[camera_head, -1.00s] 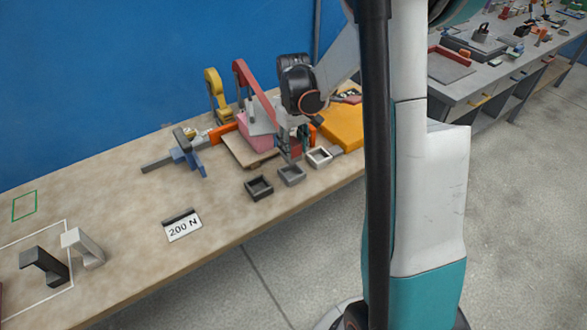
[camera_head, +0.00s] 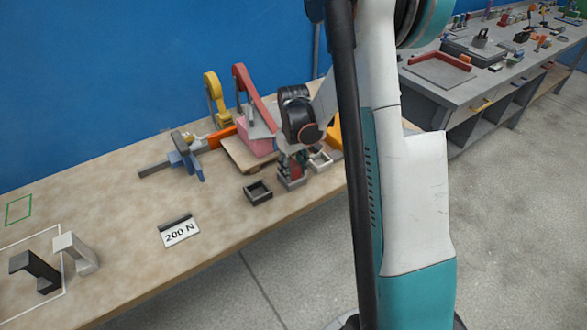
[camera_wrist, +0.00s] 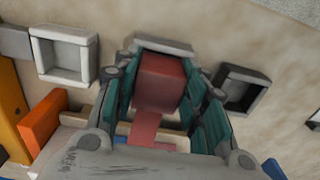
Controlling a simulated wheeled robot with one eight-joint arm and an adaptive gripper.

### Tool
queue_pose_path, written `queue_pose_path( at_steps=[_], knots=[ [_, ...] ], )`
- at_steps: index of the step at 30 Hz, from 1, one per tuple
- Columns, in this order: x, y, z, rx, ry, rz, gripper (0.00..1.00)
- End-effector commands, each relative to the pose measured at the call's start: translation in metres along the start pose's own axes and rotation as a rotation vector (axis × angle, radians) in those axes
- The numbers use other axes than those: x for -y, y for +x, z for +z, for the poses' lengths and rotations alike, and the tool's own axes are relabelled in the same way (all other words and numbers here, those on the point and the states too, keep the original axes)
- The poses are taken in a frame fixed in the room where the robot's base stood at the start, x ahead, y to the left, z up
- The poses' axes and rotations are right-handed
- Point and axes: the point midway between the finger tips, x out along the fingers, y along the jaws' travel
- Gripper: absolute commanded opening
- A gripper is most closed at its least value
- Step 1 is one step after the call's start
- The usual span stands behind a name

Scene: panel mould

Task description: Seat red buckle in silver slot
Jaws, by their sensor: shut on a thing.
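The red buckle (camera_wrist: 160,82) is between the teal-padded fingers of my gripper (camera_wrist: 163,95) in the wrist view. My gripper is shut on it. In the head view, the gripper (camera_head: 292,165) points down right over the mid-grey slot (camera_head: 291,184), the middle of three square trays. In the wrist view, this slot's rim (camera_wrist: 163,45) shows just beyond the buckle, with the rest hidden. I cannot tell whether the buckle's lower end is inside the slot or just above it.
A dark slot (camera_head: 257,192) stands to the left and a paler slot (camera_head: 320,163) to the right. Behind are a pink block (camera_head: 253,138) on a board, a red-handled clamp (camera_head: 250,90) and a blue clamp (camera_head: 186,157).

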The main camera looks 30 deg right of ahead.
Motion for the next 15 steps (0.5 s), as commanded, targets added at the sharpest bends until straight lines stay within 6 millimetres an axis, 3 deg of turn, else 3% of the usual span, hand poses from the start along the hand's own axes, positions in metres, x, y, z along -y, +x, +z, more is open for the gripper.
queue_pose_path(
  at_steps=[2, 3, 5, 15],
  knots=[
    [0.0000, 0.0036, 0.0000, 0.000, 0.000, 0.000, 0.09],
    [0.0000, 0.0025, 0.0000, 0.000, 0.000, 0.000, 0.48],
    [0.0000, 0.0022, 0.0000, 0.000, 0.000, 0.000, 0.60],
    [0.0000, 0.0011, 0.0000, 0.000, 0.000, 0.000, 0.60]
  ],
)
